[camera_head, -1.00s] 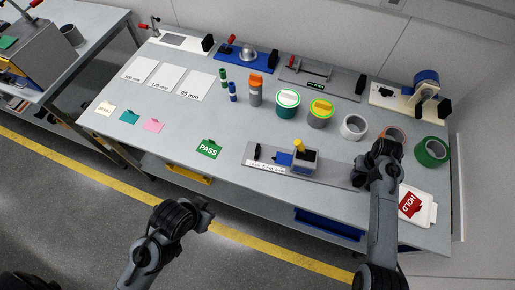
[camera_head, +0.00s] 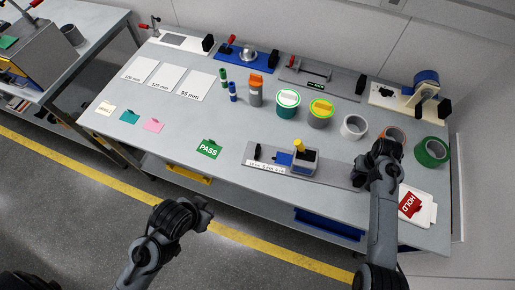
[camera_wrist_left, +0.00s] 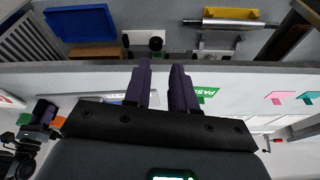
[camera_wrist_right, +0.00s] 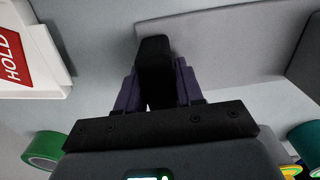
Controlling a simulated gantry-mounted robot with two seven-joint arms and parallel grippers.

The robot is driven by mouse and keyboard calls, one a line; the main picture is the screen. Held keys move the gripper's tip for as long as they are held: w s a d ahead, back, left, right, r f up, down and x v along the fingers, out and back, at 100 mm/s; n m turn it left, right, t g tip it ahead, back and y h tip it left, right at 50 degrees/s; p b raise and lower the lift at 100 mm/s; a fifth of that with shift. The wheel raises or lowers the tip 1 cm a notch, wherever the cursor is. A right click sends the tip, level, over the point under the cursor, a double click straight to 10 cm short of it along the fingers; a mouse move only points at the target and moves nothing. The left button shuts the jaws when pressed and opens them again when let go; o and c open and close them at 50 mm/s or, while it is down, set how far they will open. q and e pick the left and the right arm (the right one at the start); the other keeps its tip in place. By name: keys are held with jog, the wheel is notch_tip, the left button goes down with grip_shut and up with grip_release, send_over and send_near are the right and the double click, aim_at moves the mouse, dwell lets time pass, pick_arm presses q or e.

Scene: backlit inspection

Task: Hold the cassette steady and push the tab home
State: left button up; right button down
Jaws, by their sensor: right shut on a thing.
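A long grey plate (camera_head: 335,176) lies on the bench front. On it sits a grey block with a yellow top (camera_head: 300,149), and a blue piece (camera_head: 283,159) at its left side; these look like the cassette and tab, but which is which I cannot tell. A small black post (camera_head: 257,152) stands near the plate's left end. My right gripper (camera_head: 362,176) is at the plate's right end; in the right wrist view its fingers (camera_wrist_right: 155,85) are shut on a black block (camera_wrist_right: 154,58). My left gripper (camera_head: 208,208) is open and empty, in front of the bench edge; its fingers (camera_wrist_left: 161,70) are parted.
A green PASS card (camera_head: 208,149) lies left of the plate, a red HOLD card (camera_head: 411,203) on a white tray right of my right arm. Tape rolls (camera_head: 432,151), lidded tins (camera_head: 287,105) and fixtures (camera_head: 245,55) stand behind.

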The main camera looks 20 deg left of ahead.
aim_at(258, 150)
pick_arm(q)
jog(key=shift+d, duration=0.15)
grip_shut()
jog(key=w+d+f+n+h, duration=0.45)
jog(key=w+f, duration=0.35)
jog(key=f, duration=0.2)
jog(key=w+a+r, duration=0.1)
jog(key=w+a, duration=0.1)
jog(key=w+a+r+m, duration=0.1)
jog(key=w+a, duration=0.1)
jog(key=w, duration=0.1)
jog(key=w+a+r+m+h, duration=0.1)
jog(key=w+a, duration=0.1)
jog(key=a, duration=0.1)
jog(key=shift+w+a+r, duration=0.1)
jog(key=shift+w+r, duration=0.1)
jog(key=shift+r, duration=0.05)
jog(key=w+a+r+t, duration=0.1)
jog(key=w+a+r, duration=0.2)
jog(key=w+r, duration=0.4)
jog(key=shift+t+y, duration=0.25)
jog(key=shift+t, duration=0.05)
jog(key=x, duration=0.9)
jog(key=shift+w, duration=0.4)
jog(key=d, duration=0.2)
jog(key=shift+w+d+f, duration=0.2)
jog(key=shift+w+d, duration=0.15)
jog(key=shift+d, duration=0.7)
